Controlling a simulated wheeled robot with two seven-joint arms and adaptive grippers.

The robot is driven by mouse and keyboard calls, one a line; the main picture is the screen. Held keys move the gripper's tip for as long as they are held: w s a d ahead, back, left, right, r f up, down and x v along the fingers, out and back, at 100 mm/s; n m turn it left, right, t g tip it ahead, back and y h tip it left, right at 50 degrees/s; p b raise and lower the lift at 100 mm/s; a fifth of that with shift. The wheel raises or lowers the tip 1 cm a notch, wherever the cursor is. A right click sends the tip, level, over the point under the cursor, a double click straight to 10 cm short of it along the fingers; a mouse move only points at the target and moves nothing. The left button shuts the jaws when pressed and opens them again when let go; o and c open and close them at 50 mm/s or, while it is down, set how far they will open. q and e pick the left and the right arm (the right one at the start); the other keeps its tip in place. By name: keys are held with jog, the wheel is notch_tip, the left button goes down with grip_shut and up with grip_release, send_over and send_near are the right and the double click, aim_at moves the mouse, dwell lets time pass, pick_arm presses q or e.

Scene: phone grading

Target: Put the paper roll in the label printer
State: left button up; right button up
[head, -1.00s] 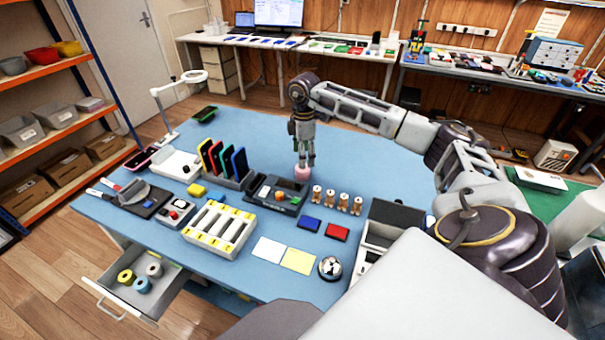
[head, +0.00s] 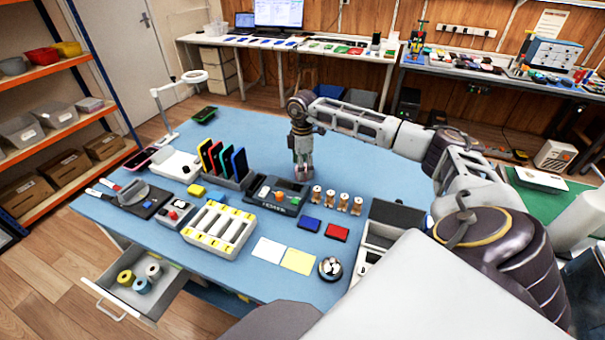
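A small pinkish round object (head: 302,178), which may be the paper roll, stands on the blue table behind the black device. My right gripper (head: 303,172) points straight down at it, with its fingertips low around it and hiding most of it. I cannot tell whether the fingers press on it. A dark box with a pale front part (head: 391,217), possibly the label printer, stands at the table's right side; its inside is hard to make out. My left gripper is not in view.
A black device (head: 279,195) and several small copper-coloured spools (head: 330,197) stand close to my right gripper. A rack of coloured phones (head: 232,177) is to the left. An open drawer (head: 122,296) holds small rolls.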

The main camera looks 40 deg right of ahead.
jog(key=shift+f, duration=0.75)
jog(key=c, duration=1.2)
jog(key=shift+r, duration=0.1)
jog(key=shift+r+p, duration=0.3)
jog(key=shift+r, duration=4.65)
